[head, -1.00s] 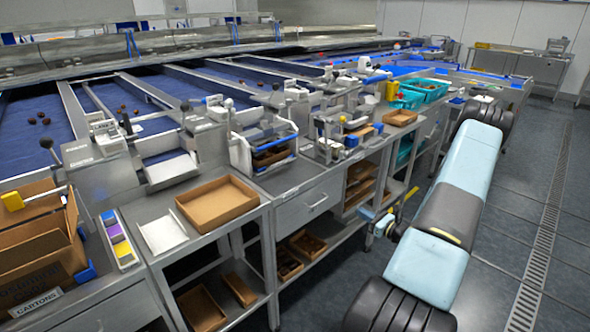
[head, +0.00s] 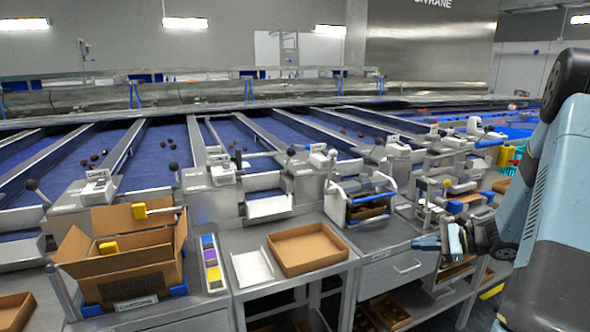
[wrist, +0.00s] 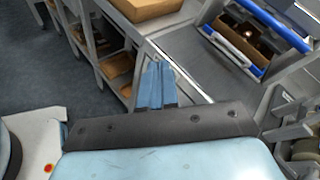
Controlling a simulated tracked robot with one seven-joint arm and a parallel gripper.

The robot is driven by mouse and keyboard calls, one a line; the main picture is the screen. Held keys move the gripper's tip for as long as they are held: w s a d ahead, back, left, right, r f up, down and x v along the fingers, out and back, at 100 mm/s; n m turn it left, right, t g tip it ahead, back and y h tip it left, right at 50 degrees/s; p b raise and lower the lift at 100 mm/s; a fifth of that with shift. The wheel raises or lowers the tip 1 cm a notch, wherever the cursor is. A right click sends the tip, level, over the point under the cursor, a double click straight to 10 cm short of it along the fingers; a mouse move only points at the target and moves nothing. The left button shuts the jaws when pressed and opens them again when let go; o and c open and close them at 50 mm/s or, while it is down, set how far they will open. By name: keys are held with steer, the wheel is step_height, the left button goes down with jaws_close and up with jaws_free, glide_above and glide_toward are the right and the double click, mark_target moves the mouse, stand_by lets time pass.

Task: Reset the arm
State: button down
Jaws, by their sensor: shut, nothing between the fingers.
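My gripper (head: 428,244) shows at the right of the head view, in front of the bench and above the grey drawer front (head: 400,269). It is at the end of my light-blue arm, which fills the right edge. In the wrist view the blue fingers (wrist: 157,85) are together with nothing between them. They point toward the grey bench top (wrist: 200,62).
A shallow brown tray (head: 307,249) and a white sheet (head: 252,268) lie on the bench. A cardboard carton (head: 130,276) stands at the left. A blue-edged tote (wrist: 250,50) sits near the fingers in the wrist view. Lower shelves hold brown trays.

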steer(key=s+a+r+n+g+h, duration=0.5)
steer(key=s+a+r+n, duration=0.4)
steer(key=s+a+r, duration=0.3)
steer(key=s+a+r+n+t+h, duration=0.1)
steer(key=s+r+n+t+h, duration=0.3)
steer(key=s, duration=1.1)
step_height(320, 180, up, 8)
steer(key=n+h, duration=0.3)
steer(key=n, duration=0.2)
steer(key=shift+s+f, duration=0.2)
steer(key=shift+s, duration=0.1)
